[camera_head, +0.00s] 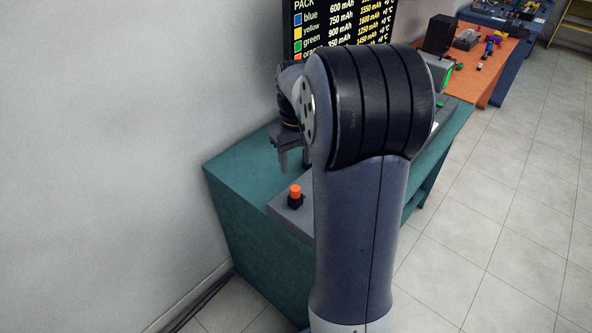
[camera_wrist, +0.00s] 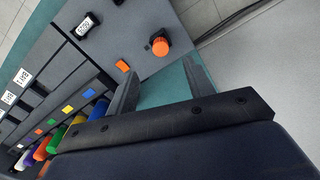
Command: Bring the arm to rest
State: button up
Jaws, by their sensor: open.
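My gripper (camera_wrist: 160,85) is open and empty in the wrist view, its two grey fingers apart over the teal bench (camera_wrist: 160,93). In the head view my gripper (camera_head: 291,158) hangs above the teal bench (camera_head: 232,168), partly hidden behind my arm. My arm stands bent in the middle of the head view and covers much of the bench. An orange button (camera_head: 295,193) on a black base stands on a grey panel below the gripper in the head view. The orange button (camera_wrist: 159,46) also shows beyond the fingers in the wrist view, apart from them.
A dark screen (camera_head: 345,22) with a list stands behind the arm. An orange table (camera_head: 490,65) with small objects stands at the back right. A wall (camera_head: 130,120) bounds the left; the right floor is clear.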

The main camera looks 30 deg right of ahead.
aim_at(296, 189)
jog(key=shift+r, duration=0.3)
notch_tip(296, 189, down, 11)
jog(key=shift+r, duration=0.1)
jog(key=shift+r+p, duration=0.35)
dwell(0.5)
